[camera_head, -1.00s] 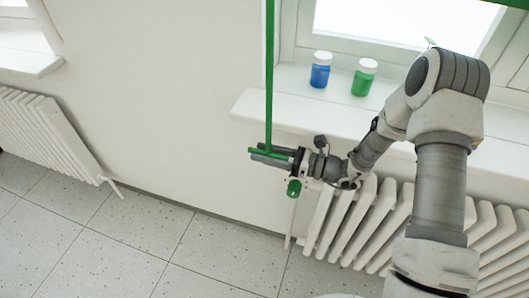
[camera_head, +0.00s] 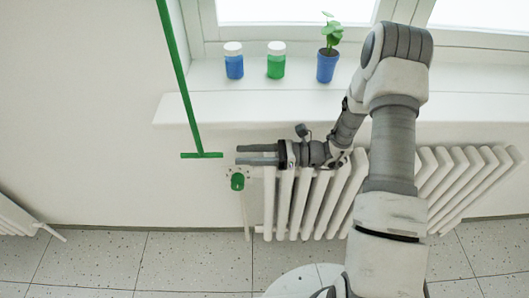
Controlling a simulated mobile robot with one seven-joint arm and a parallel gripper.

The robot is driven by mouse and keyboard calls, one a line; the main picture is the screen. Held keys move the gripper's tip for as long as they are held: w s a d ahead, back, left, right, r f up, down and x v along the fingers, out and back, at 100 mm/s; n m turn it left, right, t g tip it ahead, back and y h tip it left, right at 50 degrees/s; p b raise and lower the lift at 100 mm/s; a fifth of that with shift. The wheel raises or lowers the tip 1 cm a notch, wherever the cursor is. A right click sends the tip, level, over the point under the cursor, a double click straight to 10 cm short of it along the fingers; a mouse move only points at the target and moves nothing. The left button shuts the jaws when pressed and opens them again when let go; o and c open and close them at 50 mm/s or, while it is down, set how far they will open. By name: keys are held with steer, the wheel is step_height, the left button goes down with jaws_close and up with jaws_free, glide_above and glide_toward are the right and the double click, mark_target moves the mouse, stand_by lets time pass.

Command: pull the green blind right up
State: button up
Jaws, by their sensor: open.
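A green pull strap (camera_head: 178,75) hangs down the wall at the left of the window, slightly slanted. It ends in a short green crossbar (camera_head: 202,155) that lies about level. My gripper (camera_head: 240,154) points left at about the height of the crossbar. Its fingers are open and empty, with a small gap in the picture between their tips and the bar's right end. The green blind itself is not in view; only the lower part of the window shows.
A white sill (camera_head: 350,104) juts out above my gripper, holding a blue jar (camera_head: 234,66), a green jar (camera_head: 276,66) and a potted plant (camera_head: 327,66). A white radiator (camera_head: 300,205) with a green valve knob (camera_head: 237,182) is close below. Wall left of the strap is clear.

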steer(key=shift+s+d, duration=0.2)
steer(key=shift+d, duration=2.1)
